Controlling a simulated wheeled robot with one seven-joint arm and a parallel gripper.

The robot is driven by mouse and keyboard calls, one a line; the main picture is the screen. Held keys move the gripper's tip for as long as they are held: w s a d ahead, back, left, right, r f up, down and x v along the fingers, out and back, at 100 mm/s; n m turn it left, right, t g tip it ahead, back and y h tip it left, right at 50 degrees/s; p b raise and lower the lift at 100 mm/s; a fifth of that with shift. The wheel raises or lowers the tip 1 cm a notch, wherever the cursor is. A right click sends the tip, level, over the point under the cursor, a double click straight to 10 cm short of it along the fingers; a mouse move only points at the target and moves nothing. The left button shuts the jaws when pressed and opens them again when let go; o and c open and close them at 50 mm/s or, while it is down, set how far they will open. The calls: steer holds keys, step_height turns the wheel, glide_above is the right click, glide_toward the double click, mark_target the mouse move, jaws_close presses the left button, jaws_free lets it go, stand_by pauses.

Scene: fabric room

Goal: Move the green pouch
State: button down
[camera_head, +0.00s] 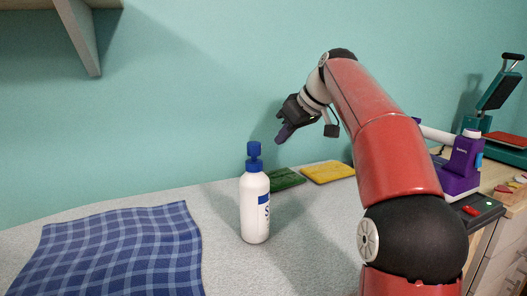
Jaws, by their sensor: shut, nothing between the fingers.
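The green pouch (286,180) lies flat on the grey table surface near the back wall. Its left part is hidden behind the white bottle (255,212). A yellow pouch (327,172) lies to its right, close beside it. My gripper (281,137) hangs in the air above the green pouch, apart from it, pointing down and to the left. Its fingers are shut and hold nothing.
The white bottle with a blue pump top stands upright in front of the green pouch. A blue checked cloth (115,250) lies at the left. A purple machine (460,165) and a teal press (497,110) stand at the right. A shelf hangs upper left.

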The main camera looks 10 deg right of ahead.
mark_target(278, 170)
steer(key=x, duration=0.9)
steer(key=shift+a+f+b, duration=0.1)
steer(key=shift+f+b, duration=0.15)
steer(key=shift+b, duration=0.05)
steer(key=shift+s+d+f, duration=0.15)
steer(key=shift+s+d, duration=0.55)
steer(key=shift+s, duration=0.2)
steer(key=shift+s+d, duration=0.45)
steer(key=shift+s, duration=0.25)
steer(key=shift+s+d+b, duration=0.2)
steer(key=shift+s+b, duration=0.05)
steer(key=shift+b, duration=0.25)
steer(key=s+d+b, duration=0.1)
steer(key=s+d, duration=0.1)
steer(key=s, duration=0.1)
steer(key=s+d+b, duration=0.2)
steer(key=s+d, duration=0.1)
steer(key=s, duration=0.1)
steer(key=s+d+b, duration=0.1)
steer(key=s+d, duration=0.1)
steer(key=s, duration=0.1)
steer(key=shift+s+d+b, duration=0.2)
steer(key=shift+s+b, duration=0.1)
steer(key=shift+b, duration=0.1)
steer(key=shift+w+a, duration=0.1)
steer(key=shift+w, duration=0.05)
